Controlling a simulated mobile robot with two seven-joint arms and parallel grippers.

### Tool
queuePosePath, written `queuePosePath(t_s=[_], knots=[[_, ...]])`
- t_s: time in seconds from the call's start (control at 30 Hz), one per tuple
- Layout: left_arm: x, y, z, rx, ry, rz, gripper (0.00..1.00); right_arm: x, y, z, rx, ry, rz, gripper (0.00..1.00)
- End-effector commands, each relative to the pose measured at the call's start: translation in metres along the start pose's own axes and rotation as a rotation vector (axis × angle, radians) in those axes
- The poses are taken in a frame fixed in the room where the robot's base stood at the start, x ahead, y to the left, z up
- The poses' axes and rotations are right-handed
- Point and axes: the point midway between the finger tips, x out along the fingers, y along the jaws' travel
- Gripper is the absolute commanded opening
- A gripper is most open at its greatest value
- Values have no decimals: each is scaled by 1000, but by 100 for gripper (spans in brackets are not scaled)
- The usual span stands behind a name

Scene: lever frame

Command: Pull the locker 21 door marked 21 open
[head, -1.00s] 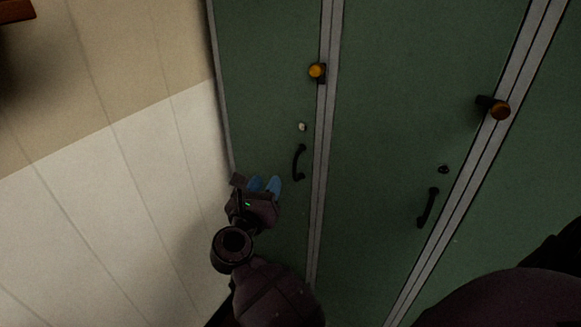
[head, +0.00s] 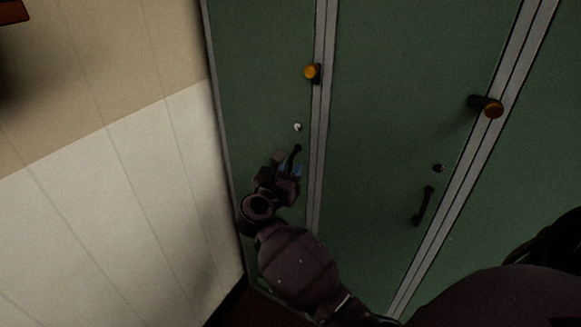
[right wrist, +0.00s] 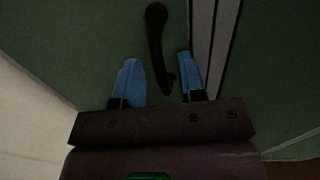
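A narrow green locker door (head: 262,70) stands at the left, beside the wall; no number 21 is readable on it. Its black curved handle (head: 296,151) is partly hidden behind my right gripper (head: 287,166). In the right wrist view the two blue fingers of the gripper (right wrist: 158,62) are apart. The handle (right wrist: 156,40) runs between them, its lower end level with the fingers and nearer the right one. I cannot tell whether either finger touches it. The door looks shut. My left gripper does not show.
A wider green door (head: 410,60) with its own black handle (head: 423,206) is to the right. Orange-ended knobs (head: 312,72) sit by the grey frame strips. A beige and white wall (head: 110,170) closes off the left side.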

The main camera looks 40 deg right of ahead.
Motion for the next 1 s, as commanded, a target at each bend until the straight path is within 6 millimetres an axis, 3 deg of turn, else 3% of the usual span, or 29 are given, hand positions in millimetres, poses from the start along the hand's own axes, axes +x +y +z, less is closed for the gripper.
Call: queuePosePath(t_s=[0.13, 0.47, 0.7, 1.0], knots=[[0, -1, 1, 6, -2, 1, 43, 10, 0, 0, -1, 0, 0, 37], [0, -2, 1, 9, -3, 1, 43, 13, 0, 0, 0, 0, -1, 37], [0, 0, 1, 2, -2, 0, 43, 12, 0, 0, 0, 0, -1, 1], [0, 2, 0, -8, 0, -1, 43, 12, 0, 0, 0, 0, -2, 0]])
